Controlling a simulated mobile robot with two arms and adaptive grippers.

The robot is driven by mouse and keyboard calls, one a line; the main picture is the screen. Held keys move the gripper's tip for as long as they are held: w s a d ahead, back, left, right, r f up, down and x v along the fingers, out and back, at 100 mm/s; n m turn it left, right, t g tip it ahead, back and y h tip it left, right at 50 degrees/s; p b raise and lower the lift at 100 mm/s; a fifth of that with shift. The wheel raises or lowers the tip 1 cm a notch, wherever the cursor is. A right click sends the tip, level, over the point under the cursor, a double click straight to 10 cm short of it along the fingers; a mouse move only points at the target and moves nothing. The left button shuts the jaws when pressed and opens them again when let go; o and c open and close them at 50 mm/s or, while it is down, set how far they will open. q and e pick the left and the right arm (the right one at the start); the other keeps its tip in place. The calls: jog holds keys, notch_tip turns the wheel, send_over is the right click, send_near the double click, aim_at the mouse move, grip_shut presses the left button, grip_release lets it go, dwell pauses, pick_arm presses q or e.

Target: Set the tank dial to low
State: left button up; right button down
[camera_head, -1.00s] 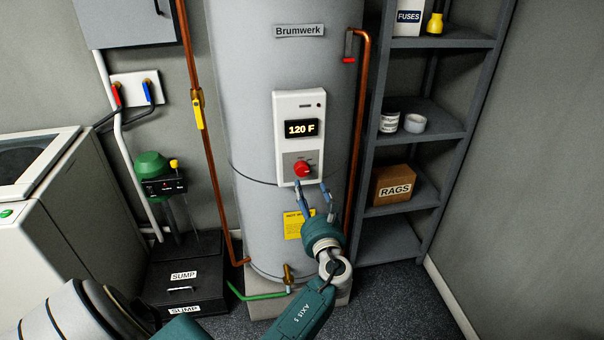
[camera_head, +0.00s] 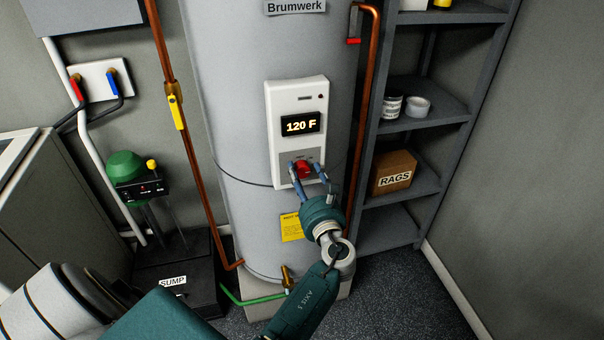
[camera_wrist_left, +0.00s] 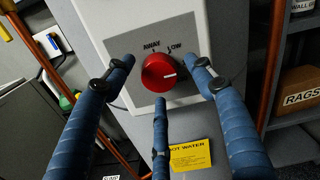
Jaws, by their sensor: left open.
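The tank (camera_head: 225,120) is a tall grey cylinder with a white control panel (camera_head: 285,95) whose display reads 120 F. The red dial (camera_head: 303,171) is low on that panel. In the left wrist view, the dial (camera_wrist_left: 155,66) has a white pointer mark aimed right, past the LOW label. AWAY and LOW labels are printed above it, LOW on the right. My left gripper (camera_head: 308,167) is open at the dial. Its blue fingers (camera_wrist_left: 162,76) show left, right and below the dial; I cannot tell whether they touch it. My right gripper is not in view.
A copper pipe (camera_head: 365,110) and a grey shelf (camera_head: 425,120) with a RAGS box (camera_head: 394,172) stand right of the tank. Another copper pipe with a yellow valve handle (camera_head: 177,112) runs on the left. A black sump box (camera_head: 190,265) and green pump (camera_head: 125,166) are at lower left.

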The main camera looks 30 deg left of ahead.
pick_arm(q)
jog(key=shift+s, duration=0.1)
jog(key=shift+d+r, duration=0.1)
jog(key=shift+c, duration=1)
jog(key=c, duration=0.9)
jog(key=shift+c, duration=0.2)
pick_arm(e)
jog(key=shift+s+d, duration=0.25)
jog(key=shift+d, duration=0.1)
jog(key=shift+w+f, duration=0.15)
